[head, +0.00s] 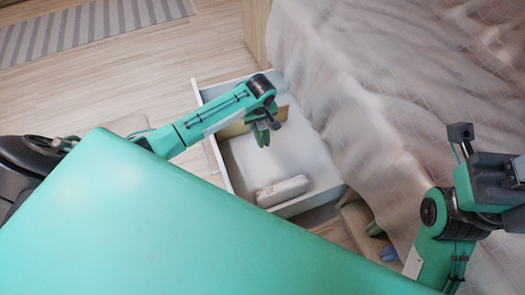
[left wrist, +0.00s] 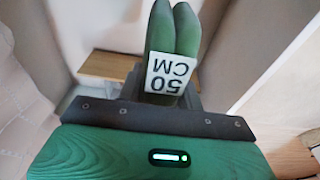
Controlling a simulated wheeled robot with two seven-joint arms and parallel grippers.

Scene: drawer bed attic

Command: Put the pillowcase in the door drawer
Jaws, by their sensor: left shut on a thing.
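An open white drawer (head: 318,200) juts out from under the bed. A white, rounded, folded-looking thing (head: 283,190) lies in its near end; it could be the pillowcase, but I cannot tell for sure. My left gripper (head: 264,134) points down over the drawer, apart from the white thing. In the left wrist view its two green fingers (left wrist: 173,40) are together, with a white "50 CM" label (left wrist: 168,73) across them. What is between them is too small or hidden to make out. Of my right arm, only links show at the right edge; its fingertips are not visible.
A wooden strip (head: 235,128) crosses the drawer beside my left gripper; it also shows in the left wrist view (left wrist: 108,66). A pale bedcover (head: 375,110) hangs along the drawer's right side. Shoe-like things (head: 388,254) lie under the bed.

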